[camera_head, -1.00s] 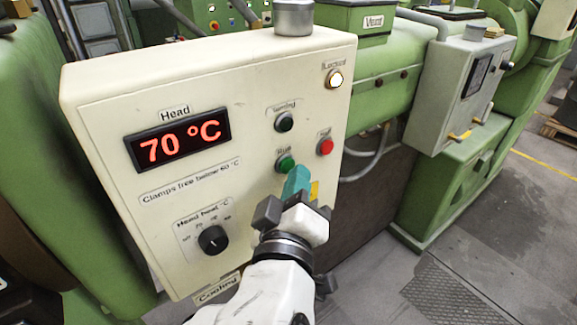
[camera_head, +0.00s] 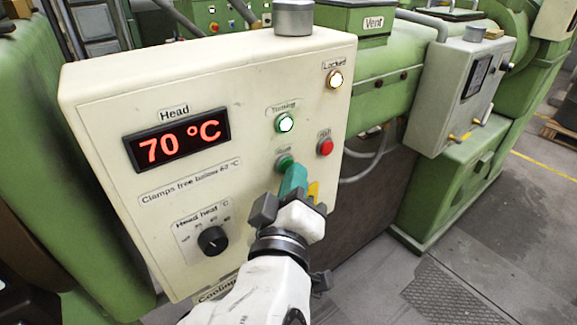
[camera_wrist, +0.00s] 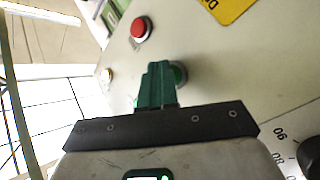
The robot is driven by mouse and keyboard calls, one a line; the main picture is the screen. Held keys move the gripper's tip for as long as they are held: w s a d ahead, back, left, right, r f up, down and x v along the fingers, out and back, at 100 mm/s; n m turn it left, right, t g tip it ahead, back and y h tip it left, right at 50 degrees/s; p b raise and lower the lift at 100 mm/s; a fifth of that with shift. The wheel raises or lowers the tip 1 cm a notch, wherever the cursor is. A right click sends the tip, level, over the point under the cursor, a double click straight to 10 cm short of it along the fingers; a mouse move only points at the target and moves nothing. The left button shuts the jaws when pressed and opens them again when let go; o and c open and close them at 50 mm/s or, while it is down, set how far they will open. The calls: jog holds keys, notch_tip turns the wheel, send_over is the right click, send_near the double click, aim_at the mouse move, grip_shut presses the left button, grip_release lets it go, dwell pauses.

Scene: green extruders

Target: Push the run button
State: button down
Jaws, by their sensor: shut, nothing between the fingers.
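The green run button (camera_head: 284,161) sits on the front of the cream control box (camera_head: 190,100), below the lamp labelled Turning (camera_head: 285,122), which glows green. My gripper (camera_head: 290,172) has teal fingers, shut and empty, with the tips at the run button and covering its lower part. Whether they touch it I cannot tell for sure. In the wrist view the fingers (camera_wrist: 157,84) overlap the button (camera_wrist: 179,74), whose green edge shows beside them. The red button (camera_head: 325,146) is to the upper right of the fingertips.
The display (camera_head: 178,138) reads 70 °C. A black Head heat knob (camera_head: 212,240) is at lower left. The Locked lamp (camera_head: 333,78) glows pale at upper right. A grey box (camera_head: 462,85) stands on the green machine at right. Grey floor (camera_head: 490,230) is open at lower right.

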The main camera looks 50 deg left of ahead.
dwell(0.4)
jog(key=shift+d+p, duration=0.35)
jog(key=shift+d, duration=0.4)
jog(key=d, duration=0.1)
jog(key=d+p, duration=0.1)
jog(key=d, duration=0.1)
jog(key=d+p, duration=0.1)
jog(key=d, duration=0.1)
jog(key=shift+s, duration=0.25)
dwell(0.6)
